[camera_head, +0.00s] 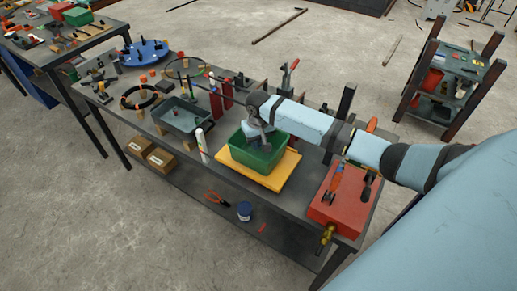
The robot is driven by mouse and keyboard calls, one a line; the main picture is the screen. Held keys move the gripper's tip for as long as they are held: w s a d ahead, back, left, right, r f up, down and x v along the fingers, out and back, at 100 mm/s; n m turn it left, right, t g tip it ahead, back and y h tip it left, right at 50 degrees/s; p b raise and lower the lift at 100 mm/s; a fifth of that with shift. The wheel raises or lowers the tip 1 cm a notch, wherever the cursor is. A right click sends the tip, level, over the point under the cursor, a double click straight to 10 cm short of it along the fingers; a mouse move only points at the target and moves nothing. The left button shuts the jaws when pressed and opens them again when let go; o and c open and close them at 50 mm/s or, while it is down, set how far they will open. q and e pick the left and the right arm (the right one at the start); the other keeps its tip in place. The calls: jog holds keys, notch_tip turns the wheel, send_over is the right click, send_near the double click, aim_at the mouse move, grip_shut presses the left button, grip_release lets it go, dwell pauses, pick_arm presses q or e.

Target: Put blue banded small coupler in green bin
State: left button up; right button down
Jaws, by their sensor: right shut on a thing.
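The green bin (247,159) stands on a yellow board on the workbench. My right arm reaches in from the right, and my right gripper (264,143) points down over the bin's opening, with its tips at about rim level or just inside. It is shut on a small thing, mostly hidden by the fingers. I take it for the small coupler, but no blue band can be made out. The inside of the bin is partly hidden by the gripper. My left gripper is not in view.
The yellow board (287,169) lies under the bin. A grey tray (181,120) and a white bottle (202,145) stand to the left. A red toolbox (338,212) is at the right end of the bench (307,165).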

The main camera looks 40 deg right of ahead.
aim_at(258, 155)
jog(key=shift+f, duration=1.95)
jog(key=c, duration=1)
grip_release()
jog(key=shift+f, duration=0.1)
notch_tip(258, 155, up, 12)
jog(key=shift+r, duration=0.2)
jog(key=shift+f, duration=0.1)
